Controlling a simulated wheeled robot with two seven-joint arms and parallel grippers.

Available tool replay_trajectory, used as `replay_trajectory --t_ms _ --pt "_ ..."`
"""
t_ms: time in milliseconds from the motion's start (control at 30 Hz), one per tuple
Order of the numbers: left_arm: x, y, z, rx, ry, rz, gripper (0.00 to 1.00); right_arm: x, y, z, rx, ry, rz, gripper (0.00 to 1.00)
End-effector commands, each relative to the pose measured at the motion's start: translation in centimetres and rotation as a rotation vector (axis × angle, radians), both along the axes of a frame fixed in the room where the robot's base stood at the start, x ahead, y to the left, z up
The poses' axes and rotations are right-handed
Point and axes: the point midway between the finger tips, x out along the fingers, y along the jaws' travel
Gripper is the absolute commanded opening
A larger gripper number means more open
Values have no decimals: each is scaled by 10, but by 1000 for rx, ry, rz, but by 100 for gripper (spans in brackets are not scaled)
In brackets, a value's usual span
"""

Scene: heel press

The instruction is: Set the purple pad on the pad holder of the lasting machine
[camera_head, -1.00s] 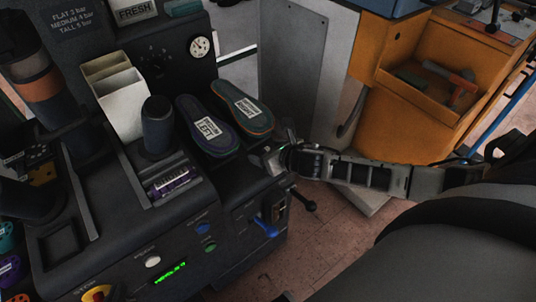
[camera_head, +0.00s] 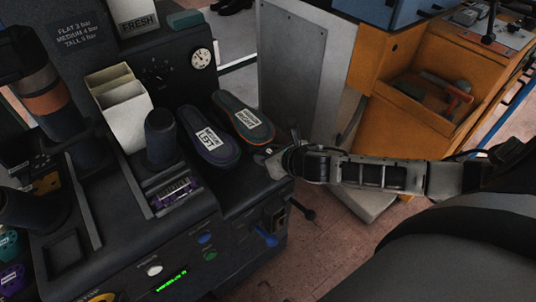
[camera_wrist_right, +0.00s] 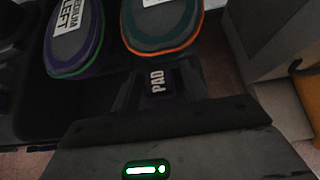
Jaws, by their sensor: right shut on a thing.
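My right gripper (camera_head: 277,160) is at the right edge of the black machine, just beside the near end of the orange-edged insole. In the right wrist view it (camera_wrist_right: 158,90) is shut on a dark block lettered PAD, the pad (camera_wrist_right: 157,81). The pad looks dark purple in the dim light; the fingers hide its sides. The lasting machine (camera_head: 215,262) fills the left and middle of the head view. A purple piece with a white label (camera_head: 174,192) sits in a slot on its deck. I cannot tell which part is the pad holder. My left gripper is not in view.
A purple-edged insole (camera_head: 208,140) and an orange-edged insole (camera_head: 243,118) lie on the machine top. A dark upright post (camera_head: 161,138) and a cream bin (camera_head: 124,106) stand left of them. An orange cabinet (camera_head: 395,125) with an open tray is at the right.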

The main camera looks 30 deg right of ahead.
Motion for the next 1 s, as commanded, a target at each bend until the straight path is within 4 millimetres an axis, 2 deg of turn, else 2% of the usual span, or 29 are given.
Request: replay_trajectory --t_ms 33,200,300,500,700,1000 --pt "0 0 5 0 3 1 0 -9 2 14 -3 -1 3 18" --pt "-1 1 7 1 19 4 0 -35 10 47 -2 0 4 18" --pt "0 2 6 2 19 6 0 -59 17 53 0 3 4 18" --pt "2 3 8 10 17 7 0 -92 27 68 0 1 1 18" --pt "3 3 7 16 19 7 0 -111 33 77 -1 0 1 18" --pt "3 3 8 16 17 6 0 -118 35 80 0 -1 -2 18"
